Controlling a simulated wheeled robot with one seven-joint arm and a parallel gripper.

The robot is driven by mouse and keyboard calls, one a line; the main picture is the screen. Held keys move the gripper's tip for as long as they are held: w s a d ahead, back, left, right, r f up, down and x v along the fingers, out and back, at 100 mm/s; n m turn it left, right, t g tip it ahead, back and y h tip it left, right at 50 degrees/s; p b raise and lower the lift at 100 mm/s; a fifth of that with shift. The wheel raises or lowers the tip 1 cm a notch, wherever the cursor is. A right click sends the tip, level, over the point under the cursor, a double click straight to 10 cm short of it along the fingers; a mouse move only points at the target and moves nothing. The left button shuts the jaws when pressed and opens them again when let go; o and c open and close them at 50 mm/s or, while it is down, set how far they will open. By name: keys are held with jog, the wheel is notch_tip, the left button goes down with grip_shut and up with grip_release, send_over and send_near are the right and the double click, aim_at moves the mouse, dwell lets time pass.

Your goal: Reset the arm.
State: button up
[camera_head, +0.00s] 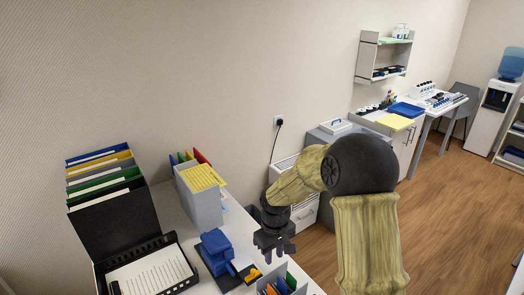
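My arm (365,225) rises from the lower right, bends at a dark round joint (360,162) and reaches left and down. Its links have a yellowish, wood-like surface. My dark gripper (275,248) hangs at the end, over or near the front right of the white desk (190,222). It is just right of a blue device (216,250) and above a holder with colored folders (282,284). I see nothing held in it, but its fingers are small and dark, so their opening is unclear.
A black folder rack (115,222), a paper tray (150,270) and a grey box with yellow paper (203,200) crowd the desk. A grey cabinet (327,131) stands behind my arm. A shelf (367,58) hangs on the wall. The wooden floor (460,220) at right is clear.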

jog(key=s+d+r+m+t, duration=0.1)
jog(key=s+d+r+m, duration=0.2)
jog(key=s+d, duration=0.2)
jog(key=s+d+r+m+t, duration=0.1)
jog(key=s+d+r+m, duration=0.2)
jog(key=s, duration=0.8)
jog(key=shift+d+r+m+t, duration=0.35)
jog(key=shift+d+r, duration=0.2)
jog(key=shift+d, duration=0.6)
jog(key=shift+s, duration=0.1)
jog(key=shift+d, duration=0.1)
